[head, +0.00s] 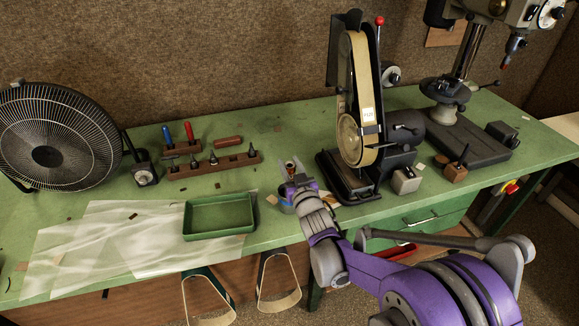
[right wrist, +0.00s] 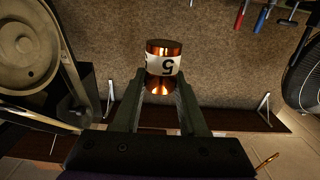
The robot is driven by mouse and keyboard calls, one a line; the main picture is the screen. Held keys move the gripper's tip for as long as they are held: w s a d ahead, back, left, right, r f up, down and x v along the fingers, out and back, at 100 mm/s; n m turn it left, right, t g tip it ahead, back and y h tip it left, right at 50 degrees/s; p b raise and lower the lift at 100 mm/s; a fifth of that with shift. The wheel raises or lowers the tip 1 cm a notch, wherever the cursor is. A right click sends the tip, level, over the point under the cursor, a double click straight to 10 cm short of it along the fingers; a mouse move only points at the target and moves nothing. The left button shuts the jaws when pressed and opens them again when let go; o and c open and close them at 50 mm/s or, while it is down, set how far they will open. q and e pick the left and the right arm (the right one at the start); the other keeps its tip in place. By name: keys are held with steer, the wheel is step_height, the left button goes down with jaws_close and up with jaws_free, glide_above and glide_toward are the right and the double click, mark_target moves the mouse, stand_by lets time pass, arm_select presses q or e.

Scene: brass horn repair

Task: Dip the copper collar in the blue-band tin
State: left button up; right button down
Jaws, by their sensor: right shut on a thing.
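The copper collar (right wrist: 163,50) is a shiny copper cylinder with a pale label marked 5. In the right wrist view it sits between the fingertips of my right gripper (right wrist: 160,88), which is shut on it. In the head view the collar (head: 290,167) shows small and dark at the tip of my right gripper (head: 291,178), above the bench's front part. A small bluish tin (head: 285,206) stands just below the gripper, partly hidden by it. I cannot tell for sure whether this is the blue-band tin. My left gripper is not in view.
A belt sander (head: 358,120) stands close right of my right gripper. A green tray (head: 219,216) lies to the left, on clear sheeting (head: 105,235). A wooden tool rack (head: 212,165), a fan (head: 50,140) and a drill press (head: 450,110) stand farther off.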

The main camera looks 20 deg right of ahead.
steer(key=shift+f+b, duration=0.4)
steer(key=shift+f, duration=0.7)
steer(key=shift+f+b, duration=2.1)
steer(key=shift+f, duration=1.3)
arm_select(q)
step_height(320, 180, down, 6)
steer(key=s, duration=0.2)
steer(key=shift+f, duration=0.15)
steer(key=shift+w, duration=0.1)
arm_select(e)
steer(key=shift+r, duration=0.1)
steer(key=shift+r+p, duration=2.15)
steer(key=shift+r, duration=1.85)
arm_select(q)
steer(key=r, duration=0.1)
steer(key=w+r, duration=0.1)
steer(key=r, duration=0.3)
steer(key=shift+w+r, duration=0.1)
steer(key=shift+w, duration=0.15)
